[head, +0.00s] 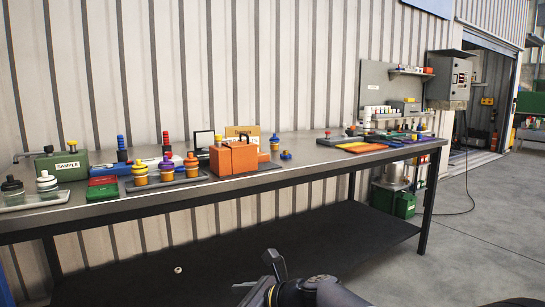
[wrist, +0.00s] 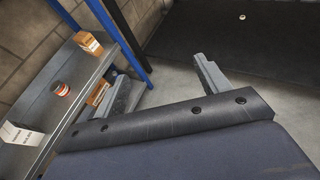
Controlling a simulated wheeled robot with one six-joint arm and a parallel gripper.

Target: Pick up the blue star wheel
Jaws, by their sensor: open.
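A small blue piece (head: 286,155) sits on the bench top, right of the orange box. It may be the blue star wheel, but it is too small for me to be sure of its shape. My gripper (wrist: 165,88) shows in the wrist view with its two fingers wide apart and nothing between them. It points down towards the floor, well away from the bench top. In the head view, part of my arm shows at the bottom edge, in front of the bench.
The long bench (head: 330,170) holds an orange box (head: 233,160), a green SAMPLE box (head: 62,167) and several coloured stacks. A small pale round piece (head: 178,269) lies on the dark lower shelf (head: 240,255). A grey shelf (wrist: 55,110) with small goods stands left in the wrist view.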

